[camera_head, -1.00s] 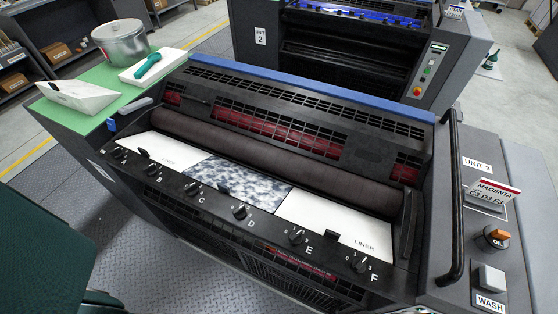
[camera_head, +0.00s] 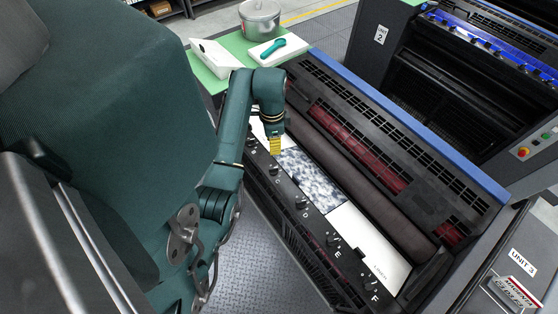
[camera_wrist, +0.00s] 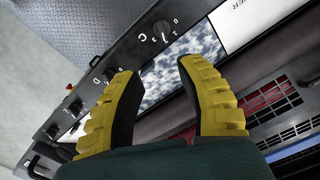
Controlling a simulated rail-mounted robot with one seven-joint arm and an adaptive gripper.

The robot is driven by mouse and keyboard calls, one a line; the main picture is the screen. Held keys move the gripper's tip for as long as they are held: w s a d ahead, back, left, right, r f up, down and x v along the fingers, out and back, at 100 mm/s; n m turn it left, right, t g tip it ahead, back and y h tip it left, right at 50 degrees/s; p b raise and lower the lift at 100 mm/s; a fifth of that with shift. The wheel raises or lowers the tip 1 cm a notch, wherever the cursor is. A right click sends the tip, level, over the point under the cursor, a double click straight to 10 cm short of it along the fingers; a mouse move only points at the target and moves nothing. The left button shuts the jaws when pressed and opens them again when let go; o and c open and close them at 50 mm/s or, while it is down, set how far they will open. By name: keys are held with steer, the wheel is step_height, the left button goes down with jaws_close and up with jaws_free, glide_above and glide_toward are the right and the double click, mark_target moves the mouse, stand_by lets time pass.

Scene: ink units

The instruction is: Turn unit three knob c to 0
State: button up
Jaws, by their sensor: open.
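Unit three's black knob rail carries a row of small knobs with white scale marks. Knob C (camera_wrist: 163,30) shows at the top of the wrist view beside its letter C; I cannot tell its exact setting. In the head view knob C (camera_head: 273,170) lies just in front of my gripper (camera_head: 275,147). In the wrist view my gripper (camera_wrist: 157,68) has its two yellow ridged fingers spread with nothing between them. Knob C is beyond the fingertips, apart from them. Knob D (camera_wrist: 112,72) is near the left finger.
The speckled plate (camera_head: 306,177) and white liner (camera_head: 362,240) lie between the knob rail and the dark roller (camera_head: 350,175). A green side table (camera_head: 237,43) holds a metal pot (camera_head: 260,18). Bare floor (camera_head: 275,262) lies in front of the unit.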

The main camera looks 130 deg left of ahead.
mark_target(273, 168)
steer(key=f, duration=1.6)
steer(key=shift+s+f, duration=0.15)
steer(key=shift+s, duration=0.05)
jaws_close()
